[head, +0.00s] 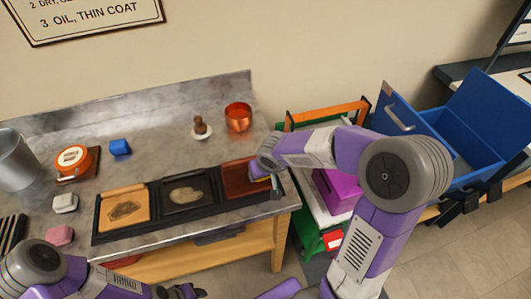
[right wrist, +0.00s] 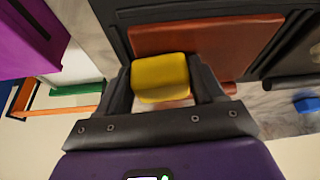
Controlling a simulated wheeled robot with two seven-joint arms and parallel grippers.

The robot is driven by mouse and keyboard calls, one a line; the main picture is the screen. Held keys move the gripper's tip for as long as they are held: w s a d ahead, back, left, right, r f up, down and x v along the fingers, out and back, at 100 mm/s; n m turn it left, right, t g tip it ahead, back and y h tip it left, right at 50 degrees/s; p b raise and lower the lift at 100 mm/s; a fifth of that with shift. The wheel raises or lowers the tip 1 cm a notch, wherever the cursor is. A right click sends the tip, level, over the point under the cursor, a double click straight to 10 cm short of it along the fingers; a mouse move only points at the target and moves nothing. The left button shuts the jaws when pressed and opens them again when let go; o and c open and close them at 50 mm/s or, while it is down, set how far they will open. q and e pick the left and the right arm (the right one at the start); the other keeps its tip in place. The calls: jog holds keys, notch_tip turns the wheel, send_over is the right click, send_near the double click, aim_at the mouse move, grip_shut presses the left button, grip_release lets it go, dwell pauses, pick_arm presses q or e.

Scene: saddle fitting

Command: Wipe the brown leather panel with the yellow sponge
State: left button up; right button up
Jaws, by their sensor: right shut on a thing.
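The brown leather panel (head: 236,178) lies in the rightmost bay of a black frame on the bench; it also shows in the right wrist view (right wrist: 225,45). My right gripper (right wrist: 160,85) is shut on the yellow sponge (right wrist: 160,75), which sits between the two fingers. The sponge overlaps the panel in the right wrist view; I cannot tell whether they touch. In the head view my right wrist hides most of the sponge. My left gripper (head: 180,292) is low at the bottom edge, away from the panel, its jaws unclear.
The black frame (head: 97,221) also holds a tan panel (head: 112,201) and a dark panel with a pale patch (head: 173,205). A copper pot (head: 238,120), a blue block (head: 120,147) and a pink block (head: 60,235) stand on the bench.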

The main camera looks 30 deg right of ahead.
notch_tip(320, 180, up, 2)
jog(key=shift+r+p, duration=0.1)
jog(key=shift+p, duration=0.2)
jog(key=shift+a+r+p, duration=0.2)
jog(key=shift+r+p, duration=0.35)
jog(key=shift+r, duration=0.25)
jog(key=shift+r+p, duration=1.55)
jog(key=shift+r, duration=0.65)
